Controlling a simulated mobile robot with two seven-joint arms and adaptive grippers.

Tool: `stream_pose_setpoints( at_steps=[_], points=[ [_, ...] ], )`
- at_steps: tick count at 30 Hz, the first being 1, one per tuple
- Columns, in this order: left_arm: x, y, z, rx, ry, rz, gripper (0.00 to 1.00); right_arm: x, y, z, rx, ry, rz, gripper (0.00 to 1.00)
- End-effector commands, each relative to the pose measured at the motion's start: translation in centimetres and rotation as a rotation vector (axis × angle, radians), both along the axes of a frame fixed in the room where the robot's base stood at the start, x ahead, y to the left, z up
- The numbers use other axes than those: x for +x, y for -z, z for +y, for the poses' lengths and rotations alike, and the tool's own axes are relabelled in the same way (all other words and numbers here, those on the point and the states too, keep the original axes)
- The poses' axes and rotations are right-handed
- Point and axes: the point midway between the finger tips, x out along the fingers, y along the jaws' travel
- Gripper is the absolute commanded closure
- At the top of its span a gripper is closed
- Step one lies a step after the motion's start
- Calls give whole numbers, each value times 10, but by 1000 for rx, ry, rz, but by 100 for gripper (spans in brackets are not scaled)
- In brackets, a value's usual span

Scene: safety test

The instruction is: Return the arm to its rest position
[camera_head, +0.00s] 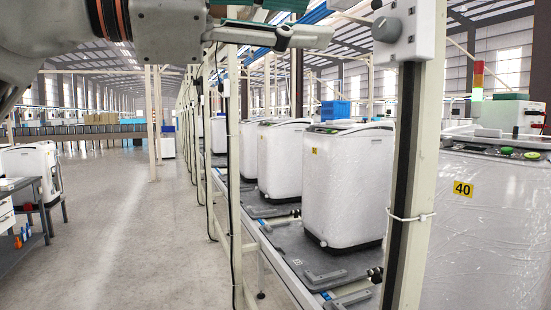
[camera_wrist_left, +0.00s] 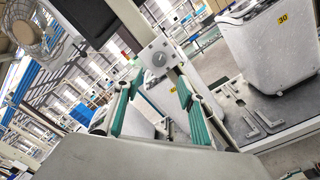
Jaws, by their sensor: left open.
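My left arm comes in across the top left of the head view. Its left gripper (camera_head: 308,24) is high in the picture, pointing right, with its upper part cut off by the frame edge. In the left wrist view the gripper (camera_wrist_left: 158,98) shows two fingers with green pads standing apart. Nothing is held between them. A grey control box with a round knob (camera_head: 388,29) is on a post to the right of the gripper in the head view. The box also shows beyond the fingers in the wrist view (camera_wrist_left: 159,59). My right gripper is not in view.
A pale post (camera_head: 424,150) stands close in front. White washing machines (camera_head: 345,190) stand in a row on a conveyor line (camera_head: 310,262). A wrapped machine marked 40 (camera_head: 480,225) is at the right. A grey cart (camera_head: 30,215) is at the left. The floor (camera_head: 130,225) between is clear.

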Motion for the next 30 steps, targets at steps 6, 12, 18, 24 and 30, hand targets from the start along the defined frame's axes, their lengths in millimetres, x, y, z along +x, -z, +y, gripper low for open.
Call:
stream_pose_setpoints(
  at_steps=[6, 12, 18, 24, 30],
  points=[
    [13, 38, -9, -65, 110, 184, 60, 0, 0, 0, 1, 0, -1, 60],
    [29, 91, -14, -229, 291, 511, 60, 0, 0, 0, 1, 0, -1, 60],
    [50, 137, -5, -441, 437, 843, 60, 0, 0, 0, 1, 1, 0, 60],
    [82, 188, 17, -697, 539, 1166, 60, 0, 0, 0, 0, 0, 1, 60],
    [120, 256, 48, -997, 594, 1480, 60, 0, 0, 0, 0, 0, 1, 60]
  ],
)
